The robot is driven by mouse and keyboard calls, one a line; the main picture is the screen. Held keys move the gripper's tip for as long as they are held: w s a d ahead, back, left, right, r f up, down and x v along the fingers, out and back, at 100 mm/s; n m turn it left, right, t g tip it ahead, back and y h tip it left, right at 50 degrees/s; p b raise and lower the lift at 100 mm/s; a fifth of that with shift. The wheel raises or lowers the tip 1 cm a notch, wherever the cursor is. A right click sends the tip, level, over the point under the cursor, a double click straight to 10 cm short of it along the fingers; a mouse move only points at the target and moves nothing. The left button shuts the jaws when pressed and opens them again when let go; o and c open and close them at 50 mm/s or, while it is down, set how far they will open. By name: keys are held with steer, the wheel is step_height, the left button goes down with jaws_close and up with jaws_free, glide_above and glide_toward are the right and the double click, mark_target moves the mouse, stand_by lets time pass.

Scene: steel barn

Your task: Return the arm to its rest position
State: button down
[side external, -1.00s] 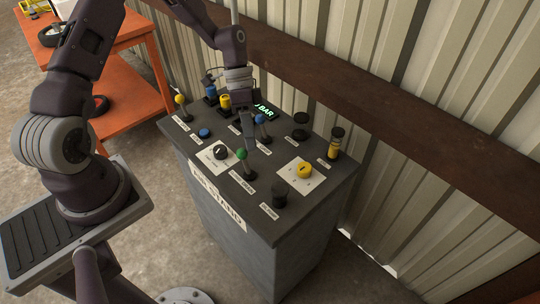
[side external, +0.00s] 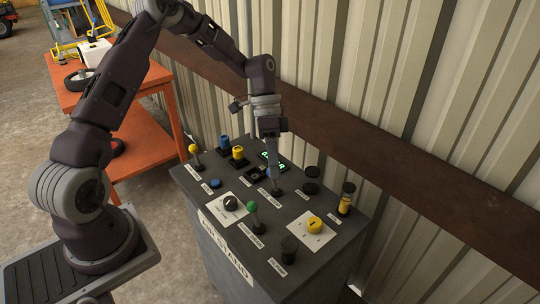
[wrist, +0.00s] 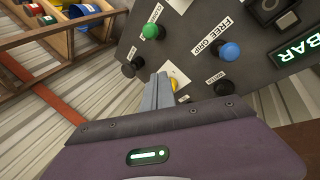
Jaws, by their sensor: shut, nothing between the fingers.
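My gripper (side external: 271,150) hangs over the control stand (side external: 290,262), its shut fingers pointing down and empty. In the side view the fingertips overlap the blue-knobbed lever (side external: 269,173); I cannot tell the gap there. The wrist view shows the closed fingers (wrist: 159,90) at the stand's edge, with the blue knob (wrist: 229,51) apart to their right. The green-knobbed lever (side external: 252,206) stands nearer the front, and its knob also shows in the wrist view (wrist: 150,31).
The stand top carries a yellow-knobbed lever (side external: 194,149), a yellow rotary knob (side external: 314,225), a black knob (side external: 289,246) and several other controls. A corrugated wall with a brown beam (side external: 400,160) runs close behind. An orange table (side external: 150,76) stands at the left.

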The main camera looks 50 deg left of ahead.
steer(key=s+d+r+n+t+y, duration=0.1)
steer(key=s+r+y, duration=0.1)
steer(key=s+r, duration=0.45)
steer(key=s+d+r+n+t+y, duration=0.1)
steer(key=s+r+n+t+y, duration=0.15)
steer(key=r, duration=0.75)
steer(key=s+r+n+t, duration=0.1)
steer(key=s+n+t, duration=0.1)
steer(key=s, duration=0.5)
steer(key=s+d+r+n+t, duration=0.1)
steer(key=s+r+n+t, duration=0.1)
steer(key=s, duration=0.6)
steer(key=shift+d+r, duration=0.15)
steer(key=shift+r, duration=0.15)
steer(key=shift+t+y, duration=0.25)
